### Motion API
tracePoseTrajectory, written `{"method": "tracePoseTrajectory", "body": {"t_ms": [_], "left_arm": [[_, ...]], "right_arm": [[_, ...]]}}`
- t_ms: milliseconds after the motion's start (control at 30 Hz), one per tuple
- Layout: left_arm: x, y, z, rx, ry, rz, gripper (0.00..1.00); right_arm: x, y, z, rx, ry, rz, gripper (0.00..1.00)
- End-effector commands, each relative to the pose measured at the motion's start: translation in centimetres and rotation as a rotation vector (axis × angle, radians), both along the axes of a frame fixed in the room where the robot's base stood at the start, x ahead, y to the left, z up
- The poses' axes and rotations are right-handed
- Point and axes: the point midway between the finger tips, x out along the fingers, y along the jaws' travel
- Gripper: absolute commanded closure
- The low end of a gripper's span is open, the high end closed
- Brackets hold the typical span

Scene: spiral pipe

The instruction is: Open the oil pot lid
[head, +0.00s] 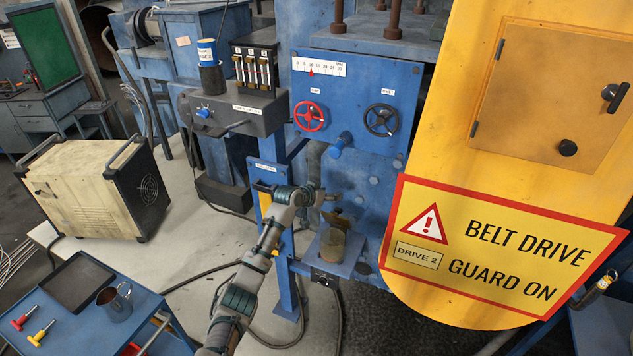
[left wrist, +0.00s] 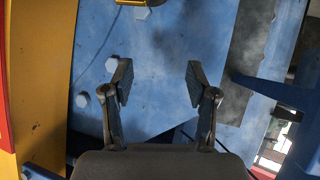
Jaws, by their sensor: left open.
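The oil pot (head: 333,247) is a small brownish cylinder on a blue bracket low on the blue machine in the head view. A brassy piece, which looks like its lid (head: 338,219), shows just above it; I cannot tell how far open it is. My left gripper (head: 322,198) is in front of the machine, a little above the pot, apart from it as far as I can see. In the left wrist view my left gripper (left wrist: 158,82) is open and empty, facing the blue panel. A yellow metal edge (left wrist: 130,2) shows at the top there.
A yellow belt guard (head: 440,180) with a warning sign stands close on the right. A red handwheel (head: 309,116) and a black handwheel (head: 381,120) are above. A blue cart (head: 80,310) with a metal mug (head: 115,302) is at lower left.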

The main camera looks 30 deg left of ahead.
Motion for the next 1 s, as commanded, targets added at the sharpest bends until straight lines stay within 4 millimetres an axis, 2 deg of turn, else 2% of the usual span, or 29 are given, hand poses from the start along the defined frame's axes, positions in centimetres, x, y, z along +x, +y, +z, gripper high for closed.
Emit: {"method": "tracePoseTrajectory", "body": {"t_ms": [1000], "left_arm": [[-4.0,1.3,6.7,0.002,-0.002,0.0,0.42]], "right_arm": [[0.0,0.0,0.0,0.0,0.001,0.0,0.6]]}}
